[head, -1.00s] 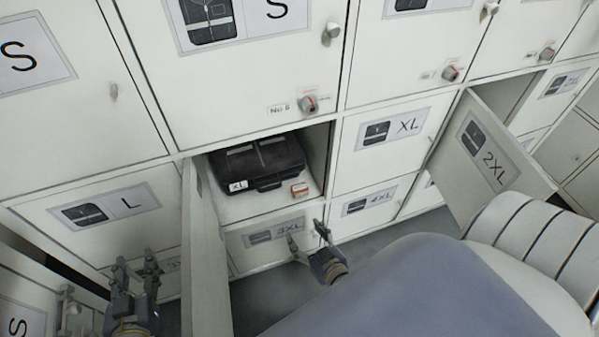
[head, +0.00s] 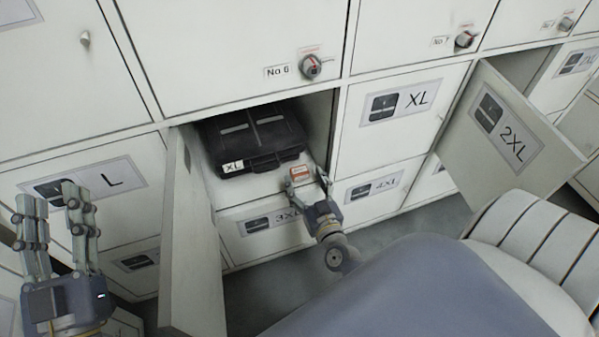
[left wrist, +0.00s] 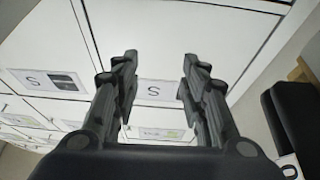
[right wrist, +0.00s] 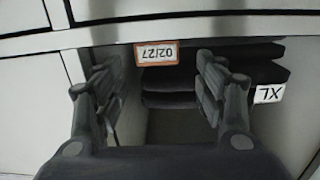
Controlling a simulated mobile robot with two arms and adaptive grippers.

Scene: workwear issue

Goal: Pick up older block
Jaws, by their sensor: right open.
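A small orange-edged block (head: 300,174) with a pale label sits at the front right of the open compartment's floor. It also shows in the right wrist view (right wrist: 157,53), its label seeming to read 02/27. It is the only block I can see. My right gripper (head: 307,182) is open at the compartment's front, right by the block. In the right wrist view the block appears beyond and between the fingertips, and none is closed on it. My left gripper (head: 53,200) is open and empty, away at the left in front of the lockers.
A black folded XL garment pack (head: 250,140) lies behind the block in the compartment; it also shows in the right wrist view (right wrist: 210,75). The compartment's open door (head: 193,240) stands out at the left. Another open door marked 2XL (head: 510,130) juts out at the right.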

